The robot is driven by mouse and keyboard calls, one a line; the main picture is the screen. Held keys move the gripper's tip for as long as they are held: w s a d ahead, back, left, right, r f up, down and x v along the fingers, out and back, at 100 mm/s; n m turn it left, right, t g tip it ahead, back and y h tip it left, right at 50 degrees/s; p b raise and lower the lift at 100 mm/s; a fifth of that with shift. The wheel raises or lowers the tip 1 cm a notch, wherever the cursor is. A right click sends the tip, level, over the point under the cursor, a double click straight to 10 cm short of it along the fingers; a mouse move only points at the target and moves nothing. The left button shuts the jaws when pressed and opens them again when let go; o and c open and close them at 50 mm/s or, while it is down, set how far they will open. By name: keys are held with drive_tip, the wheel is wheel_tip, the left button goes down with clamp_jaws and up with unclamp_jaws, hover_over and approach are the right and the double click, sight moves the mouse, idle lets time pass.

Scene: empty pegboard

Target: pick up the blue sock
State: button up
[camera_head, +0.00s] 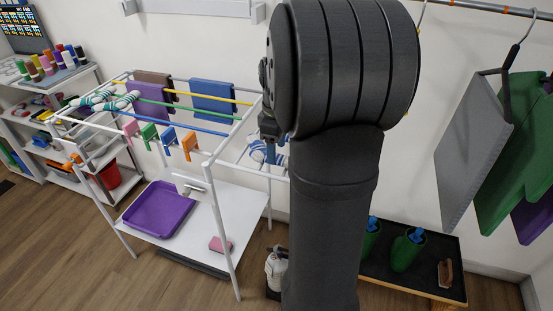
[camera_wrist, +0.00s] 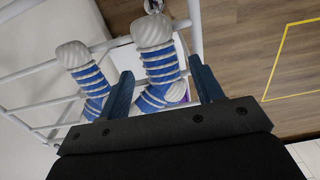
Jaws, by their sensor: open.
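A blue-and-white striped sock (camera_wrist: 158,66) with a pale grey-white end lies between the spread fingers of my gripper (camera_wrist: 164,74) in the wrist view. The gripper is open, and I cannot tell whether a finger touches the sock. A second striped sock (camera_wrist: 86,80) of the same kind hangs to the left, outside the left finger. In the head view, the striped socks (camera_head: 258,153) show only partly at the right end of the white drying rack (camera_head: 206,162), beside my arm. My arm hides most of my gripper there.
Teal striped socks (camera_head: 88,100), colored cloths (camera_head: 212,97) and several clips (camera_head: 149,132) hang on the rack. A purple tray (camera_head: 158,208) sits on its lower shelf. Clothes hang at right above a dark tray (camera_head: 431,262) with green boots (camera_head: 407,251).

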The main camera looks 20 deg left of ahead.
drive_tip(key=shift+f, duration=1.85)
drive_tip(key=shift+c, duration=0.6)
drive_tip(key=c, duration=0.6)
wheel_tip(320, 180, up, 9)
drive_tip(key=shift+r, duration=0.1)
